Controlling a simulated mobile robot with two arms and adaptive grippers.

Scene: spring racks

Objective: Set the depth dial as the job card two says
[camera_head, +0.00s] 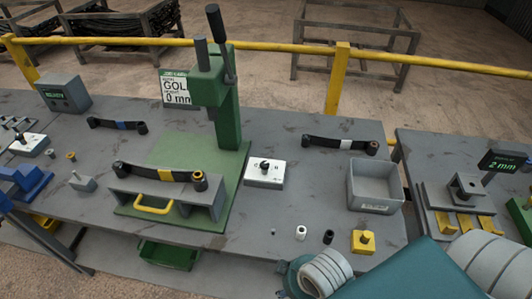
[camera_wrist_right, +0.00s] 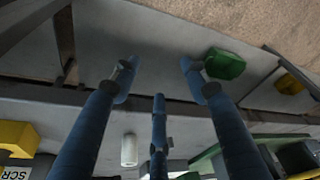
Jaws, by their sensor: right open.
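A white dial box with a black knob (camera_head: 264,168) stands on the bench right of the green press (camera_head: 228,110). Its markings are too small to read. Another white box with a black knob (camera_head: 30,140) is at the far left. A card with a green header (camera_head: 175,90) hangs behind the press. It reads "GOL" and "0 mm", partly hidden by the press; its number is unreadable. My right gripper (camera_wrist_right: 160,85) shows in the right wrist view with blue fingers spread, empty, near the bench edge. My left gripper is not in view.
A black display (camera_head: 502,162) reads "2 mm" at the right. A grey bin (camera_head: 375,188), a yellow block (camera_head: 363,241) and strapped spring bars (camera_head: 340,143) lie on the bench. A yellow rail (camera_head: 290,47) runs behind. A green bin (camera_wrist_right: 225,64) is below the bench.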

